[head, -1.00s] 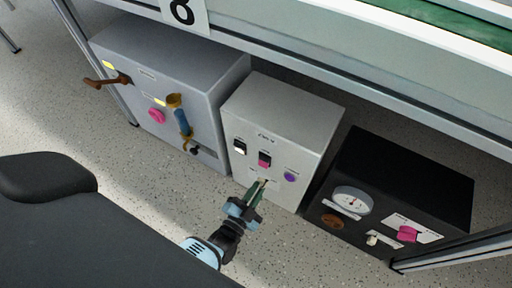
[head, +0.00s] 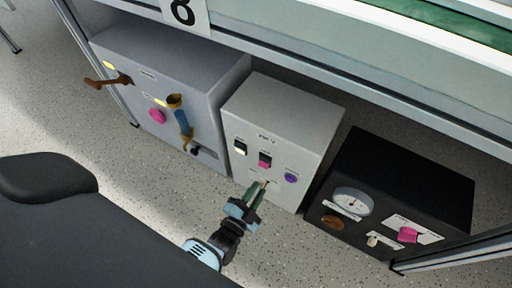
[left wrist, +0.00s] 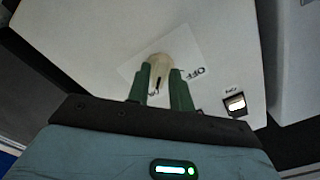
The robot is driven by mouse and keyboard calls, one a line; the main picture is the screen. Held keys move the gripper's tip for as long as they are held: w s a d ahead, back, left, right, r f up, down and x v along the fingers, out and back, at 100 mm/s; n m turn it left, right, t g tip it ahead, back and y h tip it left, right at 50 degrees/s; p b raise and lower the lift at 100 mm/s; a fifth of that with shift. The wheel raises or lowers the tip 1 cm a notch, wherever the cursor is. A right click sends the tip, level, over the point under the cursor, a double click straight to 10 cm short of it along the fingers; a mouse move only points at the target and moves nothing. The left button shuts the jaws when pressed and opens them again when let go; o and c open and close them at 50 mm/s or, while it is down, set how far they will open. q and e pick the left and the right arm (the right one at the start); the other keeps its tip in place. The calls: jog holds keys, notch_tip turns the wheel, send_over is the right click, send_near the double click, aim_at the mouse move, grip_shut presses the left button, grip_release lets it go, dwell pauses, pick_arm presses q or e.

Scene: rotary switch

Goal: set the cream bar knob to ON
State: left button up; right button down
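The cream bar knob (left wrist: 162,66) sits on a white label plate on the front of the light grey box (head: 285,105). In the left wrist view the word OFF shows upside down to the right of the knob; no ON mark can be read. My left gripper (head: 261,186) reaches the lower front of this box. A dark mark shows on the knob between the fingers. My right gripper is not in view.
The grey box also bears a white rocker switch (head: 240,147), a pink switch (head: 265,160) and a purple knob (head: 291,178). A larger grey box (head: 185,55) with handles stands left, a black box (head: 405,180) with a dial right. A table frame (head: 300,55) runs above.

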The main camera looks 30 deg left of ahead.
pick_arm(q)
jog(key=shift+o, duration=1.2)
jog(key=s+p, duration=0.2)
jog(key=s, duration=0.6)
jog(key=shift+a, duration=0.15)
jog(key=shift+w, duration=0.1)
